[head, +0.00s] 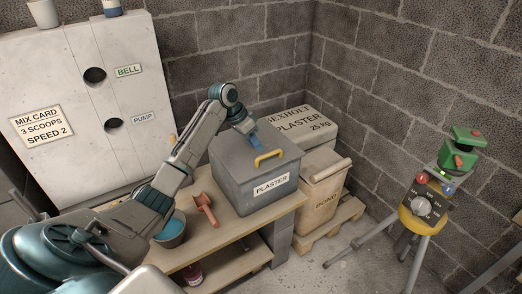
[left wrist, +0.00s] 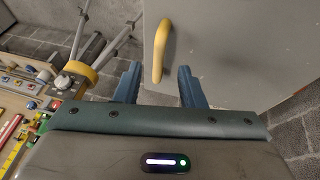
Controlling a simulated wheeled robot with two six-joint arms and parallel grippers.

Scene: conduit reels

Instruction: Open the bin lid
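The grey plaster bin (head: 245,185) stands on the wooden bench, its flat grey lid (head: 238,155) lying shut on top. A yellow handle (head: 269,157) is fixed near the lid's front edge. The yellow handle (left wrist: 161,50) lies ahead of and between the fingertips, over the grey lid (left wrist: 235,45). Contact cannot be told. My right gripper is not in view.
Bags (head: 320,196) stand on a pallet to the right. A tripod device (head: 424,205) stands farther right. Block walls close off the back.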

